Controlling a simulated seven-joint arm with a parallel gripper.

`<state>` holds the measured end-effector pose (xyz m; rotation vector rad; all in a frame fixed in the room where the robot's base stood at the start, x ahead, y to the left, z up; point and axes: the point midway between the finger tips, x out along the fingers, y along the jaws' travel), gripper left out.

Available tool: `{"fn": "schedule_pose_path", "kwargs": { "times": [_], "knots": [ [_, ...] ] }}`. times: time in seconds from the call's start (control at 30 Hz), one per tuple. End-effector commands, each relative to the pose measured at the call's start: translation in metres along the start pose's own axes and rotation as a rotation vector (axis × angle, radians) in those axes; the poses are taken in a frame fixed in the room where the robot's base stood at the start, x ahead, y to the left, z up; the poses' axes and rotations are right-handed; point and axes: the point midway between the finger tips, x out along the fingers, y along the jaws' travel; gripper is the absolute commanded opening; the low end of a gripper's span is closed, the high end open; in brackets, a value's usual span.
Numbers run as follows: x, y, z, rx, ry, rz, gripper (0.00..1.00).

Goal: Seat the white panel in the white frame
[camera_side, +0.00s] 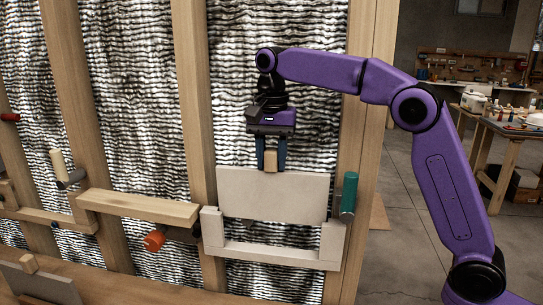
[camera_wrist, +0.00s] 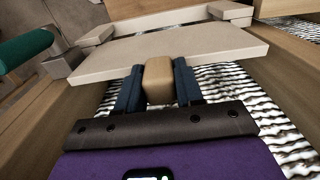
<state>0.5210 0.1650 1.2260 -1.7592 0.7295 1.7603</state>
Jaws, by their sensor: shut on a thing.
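The white panel (camera_side: 272,195) is a flat board with a small wooden handle (camera_side: 271,161) at its top edge. My gripper (camera_side: 271,165) is shut on this handle, with one blue finger on each side, and holds the panel roughly upright. The white frame (camera_side: 270,252) is U-shaped and sits between two wall studs. The panel's lower edge is above the frame's bottom bar, with insulation showing between them. The panel's lower corners are close to the frame's side posts; I cannot tell whether they touch. In the wrist view, the panel (camera_wrist: 165,52) hides much of the frame (camera_wrist: 98,36).
A green cylinder (camera_side: 349,192) stands by the frame's right post. A wooden ledge (camera_side: 138,206) and an orange-red knob (camera_side: 154,240) are to the left. Wooden studs (camera_side: 188,100) flank the bay. The bay above the panel shows bare wavy insulation.

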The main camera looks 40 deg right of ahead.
Motion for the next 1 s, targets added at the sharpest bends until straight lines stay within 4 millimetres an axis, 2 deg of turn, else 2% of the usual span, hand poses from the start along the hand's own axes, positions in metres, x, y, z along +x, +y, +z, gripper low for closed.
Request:
{"fn": "schedule_pose_path", "kwargs": {
  "times": [1.0],
  "knots": [
    [0.0077, -0.0003, -0.0002, 0.0, 0.0, -0.001, 0.0]
  ]
}}
